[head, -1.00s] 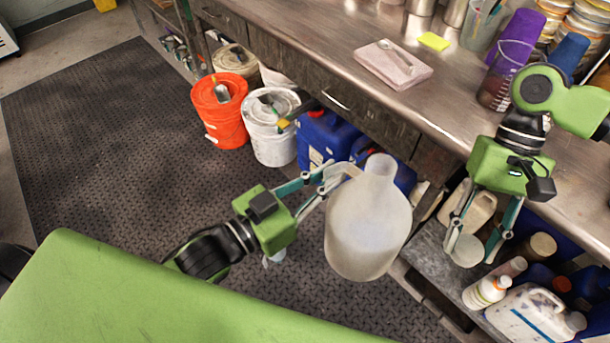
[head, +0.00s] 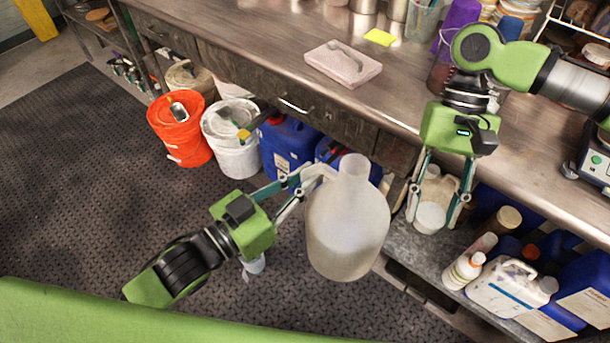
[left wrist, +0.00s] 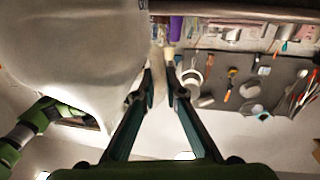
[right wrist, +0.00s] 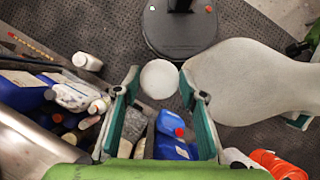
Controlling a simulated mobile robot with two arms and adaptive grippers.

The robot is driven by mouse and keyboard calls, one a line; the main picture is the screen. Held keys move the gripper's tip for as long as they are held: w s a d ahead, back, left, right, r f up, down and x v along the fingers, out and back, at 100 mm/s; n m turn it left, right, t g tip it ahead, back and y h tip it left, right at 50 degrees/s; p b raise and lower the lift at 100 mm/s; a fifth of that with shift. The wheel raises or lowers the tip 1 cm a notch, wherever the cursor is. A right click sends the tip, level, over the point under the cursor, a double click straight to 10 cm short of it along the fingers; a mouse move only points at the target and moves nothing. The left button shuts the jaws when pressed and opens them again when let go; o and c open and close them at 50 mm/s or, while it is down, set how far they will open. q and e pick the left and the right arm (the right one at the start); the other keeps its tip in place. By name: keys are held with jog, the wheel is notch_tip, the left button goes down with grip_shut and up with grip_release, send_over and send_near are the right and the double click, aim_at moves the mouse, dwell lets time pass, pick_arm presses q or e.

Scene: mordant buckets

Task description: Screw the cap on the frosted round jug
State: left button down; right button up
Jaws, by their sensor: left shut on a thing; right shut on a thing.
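The frosted round jug (head: 347,235) is upright and its narrow neck is open at the top. My left gripper (head: 308,180) is shut on the jug's handle, to the left of the neck, and holds the jug above the floor. The jug also fills the upper left of the left wrist view (left wrist: 70,50) and the right side of the right wrist view (right wrist: 250,80). My right gripper (head: 434,214) is shut on the round white cap (head: 430,217), right of the jug and apart from it. The cap shows between the fingertips in the right wrist view (right wrist: 160,79).
A metal bench (head: 400,95) runs along the back, with a pink block (head: 343,64) on it. A low shelf (head: 415,255) holds several bottles and a white jug (head: 505,287). An orange bucket (head: 180,135), a white bucket (head: 230,150) and blue containers (head: 287,145) stand below the bench.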

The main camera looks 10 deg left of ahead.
jog(key=w+a+r+m+y, duration=0.2)
jog(key=w+a+r+m, duration=0.25)
jog(key=a+r, duration=0.65)
jog(key=m+t+y, duration=0.1)
jog(key=m, duration=0.2)
send_near(345, 182)
notch_tip(345, 182, up, 2)
jog(key=s+a, duration=0.2)
jog(key=shift+w+d+r, duration=0.15)
jog(key=shift+w, duration=0.05)
jog(key=shift+d+f, duration=0.1)
jog(key=shift+f, duration=1.95)
jog(key=shift+s, duration=0.1)
jog(key=shift+f, duration=0.8)
jog(key=shift+f, duration=0.6)
